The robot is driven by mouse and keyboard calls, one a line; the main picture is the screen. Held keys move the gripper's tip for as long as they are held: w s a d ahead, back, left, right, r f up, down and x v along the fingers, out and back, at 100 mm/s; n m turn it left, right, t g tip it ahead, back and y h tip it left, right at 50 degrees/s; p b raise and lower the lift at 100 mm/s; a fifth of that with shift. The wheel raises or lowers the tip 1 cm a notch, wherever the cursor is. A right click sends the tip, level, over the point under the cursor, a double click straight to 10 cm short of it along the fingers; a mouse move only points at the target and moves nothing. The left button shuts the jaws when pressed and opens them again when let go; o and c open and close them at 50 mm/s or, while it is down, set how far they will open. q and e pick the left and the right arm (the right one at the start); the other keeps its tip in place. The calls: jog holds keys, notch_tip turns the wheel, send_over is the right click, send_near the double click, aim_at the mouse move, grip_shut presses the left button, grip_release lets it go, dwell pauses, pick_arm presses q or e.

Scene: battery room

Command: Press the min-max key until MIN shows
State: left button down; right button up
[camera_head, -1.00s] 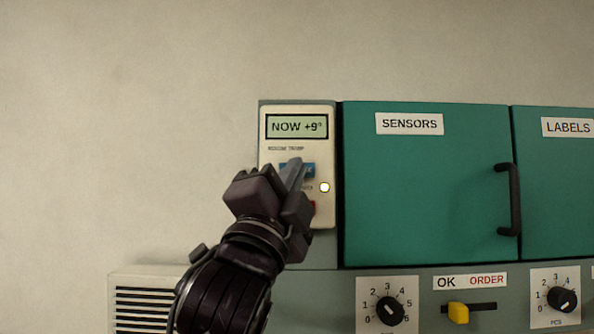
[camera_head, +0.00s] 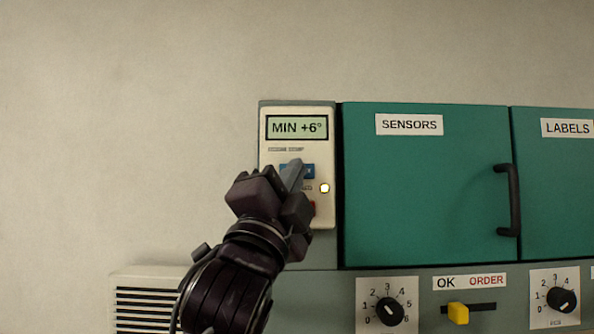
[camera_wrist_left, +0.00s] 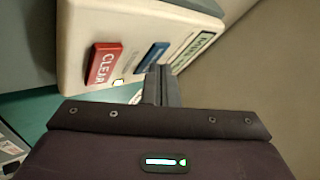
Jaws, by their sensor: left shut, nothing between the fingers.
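The room thermometer panel (camera_head: 327,147) is a cream unit on the wall at the left end of the cabinets. Its display (camera_head: 297,127) reads "MIN +6°". The blue key (camera_head: 309,171) is below the display, partly hidden by my left gripper (camera_head: 294,172). It also shows in the left wrist view (camera_wrist_left: 152,58), beside the fingertips. The left gripper is shut and empty, its tips at the blue key; whether they touch it I cannot tell. A red key (camera_wrist_left: 104,64) marked "CLEAR" sits lower on the unit. My right gripper is not in view.
A lit round lamp (camera_head: 324,188) is right of the keys. Green SENSORS (camera_head: 420,190) and LABELS (camera_head: 560,190) doors stand to the right, with a protruding handle (camera_head: 514,200). Below are dials (camera_head: 389,311) and a yellow slider (camera_head: 458,313). The wall at left is bare.

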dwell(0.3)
pick_arm(q)
jog(key=shift+s+b, duration=0.5)
jog(key=shift+s, duration=0.2)
jog(key=shift+s, duration=0.15)
jog(key=shift+s+b, duration=1.2)
jog(key=shift+s, duration=1.2)
jog(key=shift+f, duration=0.1)
